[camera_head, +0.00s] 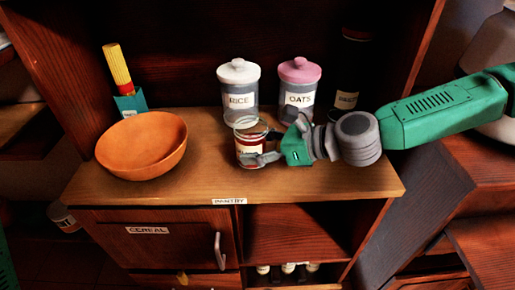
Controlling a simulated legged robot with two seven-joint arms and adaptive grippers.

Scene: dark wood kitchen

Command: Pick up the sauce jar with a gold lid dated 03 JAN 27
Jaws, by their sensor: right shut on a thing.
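A small sauce jar (246,147) with a red and pale label stands on the wooden counter, in front of the rice canister. Its top looks pale; I cannot make out a gold lid or read a date. My right gripper (260,146) reaches in from the right and is shut on this jar, with one finger across its front low down. The other finger is partly hidden behind the jar. The jar looks upright, and I cannot tell whether it is off the counter. My left gripper is not in view.
A rice canister (238,86), a pink-lidded oats canister (299,84) and a dark jar (348,75) stand behind. An orange bowl (141,146) and a pasta pack (124,85) are at left. Several jars (288,268) sit on the low shelf.

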